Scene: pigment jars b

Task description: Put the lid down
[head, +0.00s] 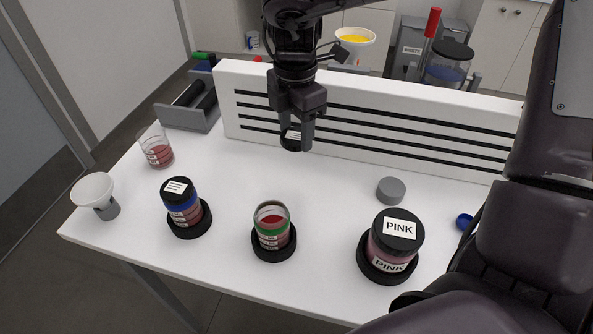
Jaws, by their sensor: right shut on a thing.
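My right gripper (297,142) hangs from the top middle, fingers pointing down, in front of the white slotted board. It is shut on a dark lid (291,137) with a white label. The lid is tilted on edge and partly hidden by the fingers; it appears to be above the table (225,185). An open glass jar (272,230) with a green band and red pigment stands lidless in a black ring base, nearer the front. My left gripper is not in view.
A blue-banded jar (182,204) and a PINK jar (394,240) stand capped in black bases. A glass (155,150), white funnel (94,188) and grey disc (391,190) stand around. The white slotted board (375,118) closes the back. The table's middle is clear.

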